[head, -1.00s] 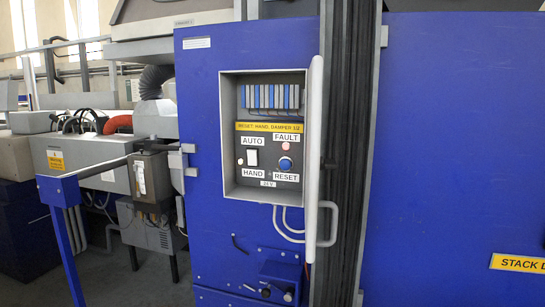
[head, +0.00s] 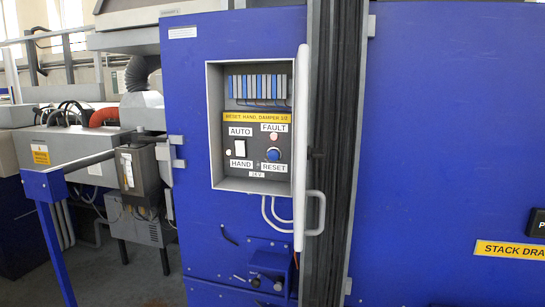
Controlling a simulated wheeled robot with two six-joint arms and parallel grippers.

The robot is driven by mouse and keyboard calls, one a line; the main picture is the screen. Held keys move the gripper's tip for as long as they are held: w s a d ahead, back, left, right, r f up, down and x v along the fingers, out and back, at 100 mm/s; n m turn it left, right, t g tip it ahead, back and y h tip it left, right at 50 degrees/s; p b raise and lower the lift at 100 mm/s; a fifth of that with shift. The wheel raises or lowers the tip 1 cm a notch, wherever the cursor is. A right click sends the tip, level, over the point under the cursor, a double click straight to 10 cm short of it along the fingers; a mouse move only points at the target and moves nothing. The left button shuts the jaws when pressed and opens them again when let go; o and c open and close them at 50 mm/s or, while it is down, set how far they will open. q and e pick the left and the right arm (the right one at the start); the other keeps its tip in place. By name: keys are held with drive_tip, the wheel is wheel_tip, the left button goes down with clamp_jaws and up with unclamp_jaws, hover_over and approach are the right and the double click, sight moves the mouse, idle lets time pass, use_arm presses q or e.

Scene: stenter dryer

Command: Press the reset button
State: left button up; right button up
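The blue round reset button (head: 273,154) sits on a dark control panel inside a recessed grey box (head: 216,130). A white label reading RESET (head: 274,167) is just below it. A pinkish FAULT lamp (head: 273,136) is above the button. Neither of my grippers is in view.
The box's narrow open door (head: 301,150) stands edge-on at its right, with a grey handle (head: 319,212) below. A blue railing (head: 52,230) and grey boxes stand at the left. A wide blue panel (head: 440,130) fills the right.

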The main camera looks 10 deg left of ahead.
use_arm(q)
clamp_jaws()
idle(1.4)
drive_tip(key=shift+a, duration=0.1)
